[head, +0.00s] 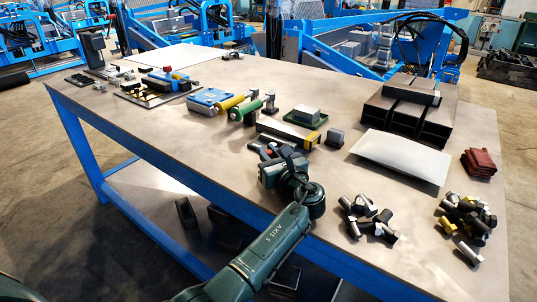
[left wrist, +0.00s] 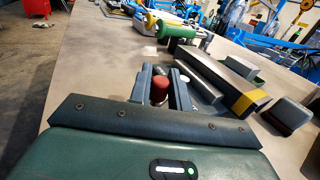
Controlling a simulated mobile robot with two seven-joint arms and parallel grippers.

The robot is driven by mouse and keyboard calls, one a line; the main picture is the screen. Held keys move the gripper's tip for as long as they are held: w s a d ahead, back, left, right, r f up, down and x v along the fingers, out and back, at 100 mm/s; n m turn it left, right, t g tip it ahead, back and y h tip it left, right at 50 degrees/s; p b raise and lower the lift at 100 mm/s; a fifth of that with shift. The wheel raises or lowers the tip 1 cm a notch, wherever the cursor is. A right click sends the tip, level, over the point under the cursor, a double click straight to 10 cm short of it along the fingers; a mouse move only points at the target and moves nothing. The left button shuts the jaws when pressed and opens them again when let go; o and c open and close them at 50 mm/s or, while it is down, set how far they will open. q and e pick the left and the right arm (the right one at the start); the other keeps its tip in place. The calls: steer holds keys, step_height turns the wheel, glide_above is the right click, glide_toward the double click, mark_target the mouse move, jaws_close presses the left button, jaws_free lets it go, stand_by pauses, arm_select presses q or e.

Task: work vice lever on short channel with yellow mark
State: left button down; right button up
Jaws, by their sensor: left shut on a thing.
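The short channel (head: 283,131), a grey bar with a yellow mark (head: 312,138) at its right end, lies on the bench near the middle. In the left wrist view the channel (left wrist: 212,80) runs diagonally just right of the fingers, its yellow mark (left wrist: 250,102) nearest the camera. My left gripper (head: 269,153) is low over the bench at the near side of the channel. In the left wrist view the gripper (left wrist: 163,84) is shut around a lever with a red knob (left wrist: 160,88). The vice body is mostly hidden by the gripper. My right gripper is out of view.
A dark grey block (head: 335,137) stands just right of the channel. Green and yellow cylinders (head: 243,109) lie behind left. A white plate (head: 400,158) and bolt piles (head: 368,215) are to the right. Bare bench lies at the left front.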

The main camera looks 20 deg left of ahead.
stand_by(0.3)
arm_select(q)
steer(key=c, duration=1.3)
jaws_free()
steer(key=shift+c, duration=0.2)
steer(key=shift+v, duration=3.75)
steer(key=shift+c, duration=0.2)
